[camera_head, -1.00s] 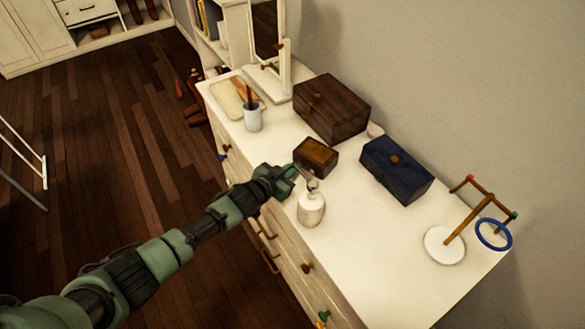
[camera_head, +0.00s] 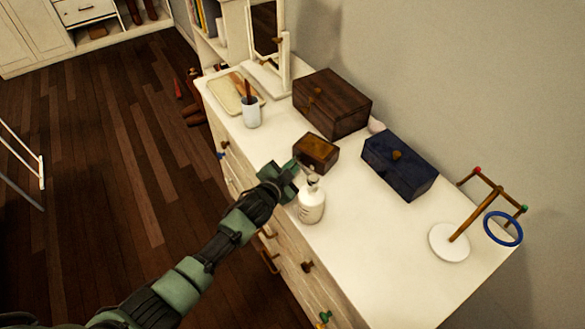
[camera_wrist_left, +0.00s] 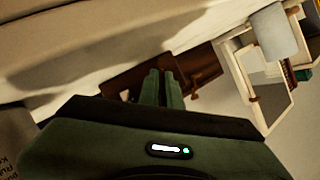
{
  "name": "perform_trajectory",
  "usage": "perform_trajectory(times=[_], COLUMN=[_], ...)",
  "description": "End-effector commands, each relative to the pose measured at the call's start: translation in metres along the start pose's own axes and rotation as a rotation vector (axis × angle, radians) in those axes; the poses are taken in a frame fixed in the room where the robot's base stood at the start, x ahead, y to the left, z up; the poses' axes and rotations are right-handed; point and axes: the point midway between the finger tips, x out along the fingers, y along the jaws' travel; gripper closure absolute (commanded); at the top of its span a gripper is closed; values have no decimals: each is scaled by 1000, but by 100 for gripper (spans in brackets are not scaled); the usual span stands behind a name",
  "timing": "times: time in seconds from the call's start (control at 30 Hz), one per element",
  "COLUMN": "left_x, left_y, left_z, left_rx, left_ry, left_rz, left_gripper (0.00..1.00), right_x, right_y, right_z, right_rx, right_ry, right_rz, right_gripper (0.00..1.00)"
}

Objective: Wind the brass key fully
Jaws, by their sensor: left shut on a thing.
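A small brown box (camera_head: 316,152) with a brass-coloured detail on it sits near the front edge of the white dresser top. My left gripper (camera_head: 294,167) is at the near left side of this box. In the left wrist view its two green fingers (camera_wrist_left: 164,88) are close together, in front of brown wooden surfaces. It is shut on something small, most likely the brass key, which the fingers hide. How far the key is turned cannot be seen. My right gripper is not in view.
A white bottle (camera_head: 311,203) stands very close to my left gripper. A dark brown chest (camera_head: 333,104) and a blue box (camera_head: 398,170) stand behind. A cup (camera_head: 251,113) is to the left, and a stand with a blue ring (camera_head: 503,229) to the right. The front right dresser top is clear.

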Motion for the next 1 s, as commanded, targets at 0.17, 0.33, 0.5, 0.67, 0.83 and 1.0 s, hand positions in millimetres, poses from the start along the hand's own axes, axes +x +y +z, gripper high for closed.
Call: perform_trajectory(times=[0.17,0.33,0.5,0.67,0.83,1.0], left_x=[1,0,0,0,0,0], left_y=[4,3,3,2,2,2], left_z=[2,1,0,0,0,0], left_rx=[78,123,138,140,140,140], left_ry=[-1,0,0,0,1,1], left_rz=[-31,-50,-56,-57,-56,-57], left_gripper=[100,100,100,100,100,73], right_x=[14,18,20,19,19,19], right_y=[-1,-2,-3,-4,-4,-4], right_z=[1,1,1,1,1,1], right_rx=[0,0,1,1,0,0], right_ry=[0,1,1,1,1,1], right_rz=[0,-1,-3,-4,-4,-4], right_gripper=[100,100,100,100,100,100])
